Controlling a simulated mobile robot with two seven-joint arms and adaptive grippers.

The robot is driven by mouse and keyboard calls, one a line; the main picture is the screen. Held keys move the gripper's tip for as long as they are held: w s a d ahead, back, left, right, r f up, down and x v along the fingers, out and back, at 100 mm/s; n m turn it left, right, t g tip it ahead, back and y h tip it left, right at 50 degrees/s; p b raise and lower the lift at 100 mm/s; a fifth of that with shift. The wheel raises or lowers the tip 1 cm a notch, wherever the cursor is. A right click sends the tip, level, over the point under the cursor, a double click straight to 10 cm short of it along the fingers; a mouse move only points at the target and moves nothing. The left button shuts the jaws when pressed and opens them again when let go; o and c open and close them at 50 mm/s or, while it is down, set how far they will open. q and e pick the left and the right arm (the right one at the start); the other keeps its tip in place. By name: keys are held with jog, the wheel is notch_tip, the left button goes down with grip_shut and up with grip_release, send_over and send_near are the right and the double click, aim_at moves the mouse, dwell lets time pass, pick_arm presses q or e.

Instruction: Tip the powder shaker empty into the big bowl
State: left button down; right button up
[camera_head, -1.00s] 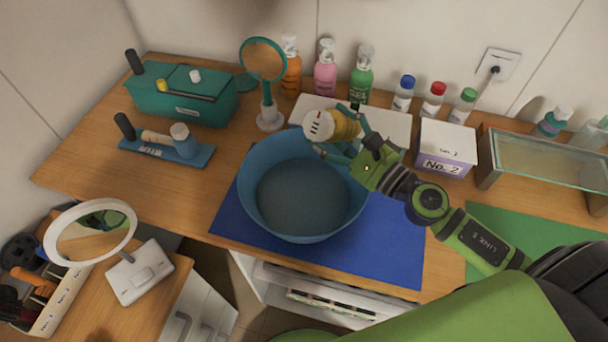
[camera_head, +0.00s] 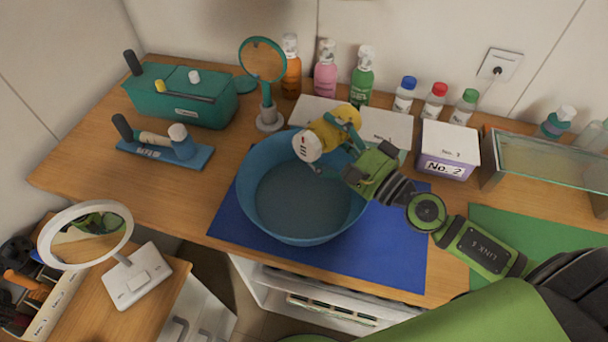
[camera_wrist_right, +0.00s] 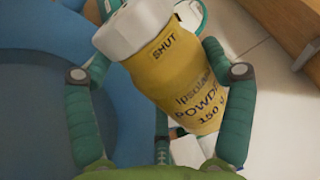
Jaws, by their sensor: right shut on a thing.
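The powder shaker (camera_head: 331,132) is yellow with a white cap and is held tilted, cap down and to the left, over the right back part of the big bowl. In the right wrist view, the shaker (camera_wrist_right: 190,80) shows the words "SHUT" and "POWDER 150 g". My right gripper (camera_head: 345,140) is shut on the shaker; its green fingers (camera_wrist_right: 160,85) sit on both sides of it. The big blue bowl (camera_head: 253,200) stands on a blue mat (camera_head: 395,245). No falling powder can be made out. My left gripper is not in view.
A white-topped box marked No. 2 (camera_head: 447,150) stands right of my gripper, near a glass shelf (camera_head: 550,165). Several bottles (camera_head: 362,75) line the wall. A round mirror (camera_head: 263,62) stands behind the bowl, left of the shaker. A teal case (camera_head: 185,105) is further left.

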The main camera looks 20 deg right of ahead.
jog(key=shift+r+n, duration=0.35)
jog(key=shift+n, duration=0.45)
jog(key=shift+a+f+n, duration=0.1)
jog(key=shift+f+n, duration=0.15)
jog(key=shift+n, duration=0.05)
jog(key=shift+s+a+f+n, duration=0.1)
jog(key=shift+f+n, duration=0.15)
jog(key=shift+n, duration=0.35)
dwell(0.5)
jog(key=shift+s+a+r+n+p, duration=0.1)
jog(key=shift+r+n+p, duration=0.15)
jog(key=shift+n, duration=0.35)
jog(key=shift+a+r+n+p, duration=0.15)
jog(key=shift+n+p, duration=0.1)
jog(key=shift+n, duration=0.35)
